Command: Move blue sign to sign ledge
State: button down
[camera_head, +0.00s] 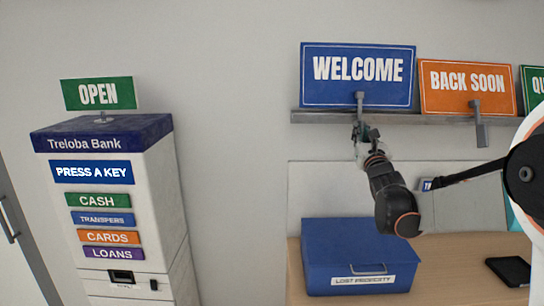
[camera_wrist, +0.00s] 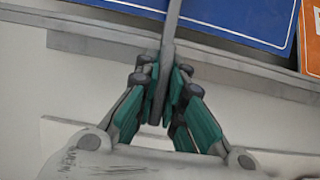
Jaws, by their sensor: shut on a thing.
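The blue WELCOME sign (camera_head: 357,78) is upright at the left end of the grey sign ledge (camera_head: 440,118) on the wall. My gripper (camera_head: 361,132) is just below it, shut on the sign's grey stem. In the wrist view the green fingers of my gripper (camera_wrist: 160,95) close around the flat stem, and the lower part of the blue sign (camera_wrist: 235,15) shows above. The ledge (camera_wrist: 100,48) runs behind the stem. I cannot tell whether the sign rests on the ledge or is held just in front of it.
An orange BACK SOON sign (camera_head: 467,90) stands close to the right on the ledge, with a green sign (camera_head: 534,88) beyond. A blue box (camera_head: 345,245) sits on the wooden counter (camera_head: 440,285) below. A kiosk with a green OPEN sign (camera_head: 97,94) stands at left.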

jog(key=shift+w+f+b, duration=0.1)
jog(key=shift+f+b, duration=0.65)
jog(key=shift+f, duration=0.2)
dwell(0.6)
dwell(0.4)
jog(key=c, duration=1.6)
grip_release()
jog(key=o, duration=0.5)
jog(key=shift+b+v, duration=0.85)
jog(key=shift+v, duration=3.7)
